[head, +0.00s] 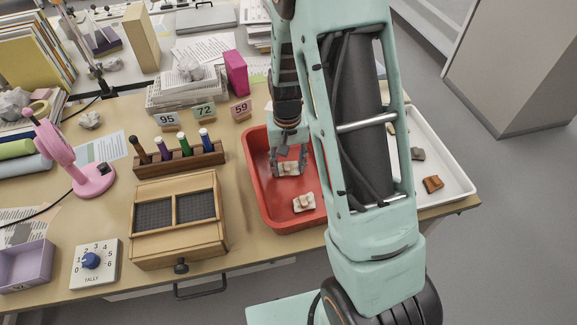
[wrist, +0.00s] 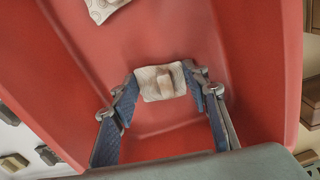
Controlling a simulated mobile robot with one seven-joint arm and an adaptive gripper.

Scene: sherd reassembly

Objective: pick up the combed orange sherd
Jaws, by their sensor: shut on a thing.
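My gripper (head: 289,163) is low inside the red tray (head: 262,200), with its fingers on either side of a cream sherd (head: 287,169). In the wrist view the fingers (wrist: 165,92) are shut on this sherd (wrist: 150,85), which has fine wavy lines and a raised tan lug. Whether it still touches the tray floor I cannot tell. A second cream sherd (head: 304,203) lies nearer the front of the red tray. An orange-brown sherd (head: 433,184) lies in the white tray (head: 455,178) to the right, away from my gripper; its surface marks are too small to tell.
Left of the red tray are a wooden box with dark mesh (head: 177,215), a pen rack (head: 180,160) and number cards (head: 204,112). A tally dial (head: 94,262) stands at the front left.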

